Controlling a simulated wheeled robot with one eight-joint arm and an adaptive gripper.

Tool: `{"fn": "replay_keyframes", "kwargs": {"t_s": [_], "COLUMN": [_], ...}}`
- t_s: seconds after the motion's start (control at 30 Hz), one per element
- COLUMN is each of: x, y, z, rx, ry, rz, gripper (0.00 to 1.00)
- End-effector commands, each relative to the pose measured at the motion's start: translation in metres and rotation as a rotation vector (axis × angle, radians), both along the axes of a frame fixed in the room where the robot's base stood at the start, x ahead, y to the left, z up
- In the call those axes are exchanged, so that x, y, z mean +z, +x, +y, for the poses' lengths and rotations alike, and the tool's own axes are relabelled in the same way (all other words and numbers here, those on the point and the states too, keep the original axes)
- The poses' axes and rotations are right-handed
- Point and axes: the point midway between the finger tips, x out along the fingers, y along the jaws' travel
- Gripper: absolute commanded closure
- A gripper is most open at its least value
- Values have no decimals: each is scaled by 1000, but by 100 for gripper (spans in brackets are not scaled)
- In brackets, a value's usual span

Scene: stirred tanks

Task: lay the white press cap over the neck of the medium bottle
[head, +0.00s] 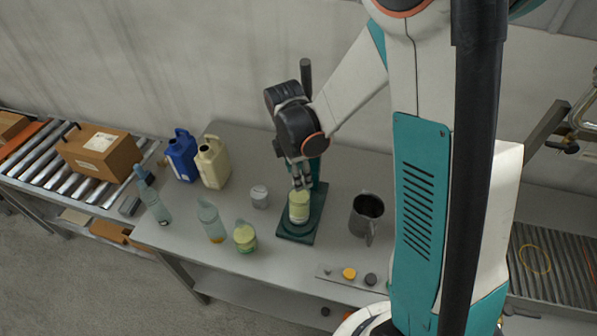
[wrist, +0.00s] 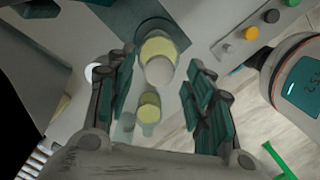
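The medium bottle (head: 299,212), with a yellow-green label, stands upright on the dark green base (head: 318,212) of a press; its shoulder (wrist: 157,46) shows between my fingers in the wrist view. A pale round disc, seemingly the white press cap (wrist: 160,70), overlaps the bottle's top there. I cannot tell how squarely it sits on the neck, which is hidden. My gripper (head: 300,184) points down just above the bottle. In the wrist view my gripper (wrist: 162,60) has its fingers spread, with gaps on both sides of the disc.
A white jar (head: 259,196), a yellow-green jar (head: 244,237) and a clear bottle (head: 212,222) stand left of the press. Blue (head: 182,155) and cream (head: 213,163) jugs stand farther back. A dark mug (head: 366,214) is on the right, a button panel (head: 349,274) in front.

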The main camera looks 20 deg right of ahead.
Motion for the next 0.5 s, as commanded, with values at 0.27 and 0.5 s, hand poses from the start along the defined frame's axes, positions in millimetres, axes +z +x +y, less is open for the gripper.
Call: {"fn": "replay_keyframes", "kwargs": {"t_s": [0.27,0.5], "x": [2,28], "y": [0,0], "z": [0,3], "rx": [0,1], "ry": [0,0], "rz": [0,0], "gripper": [52,52]}}
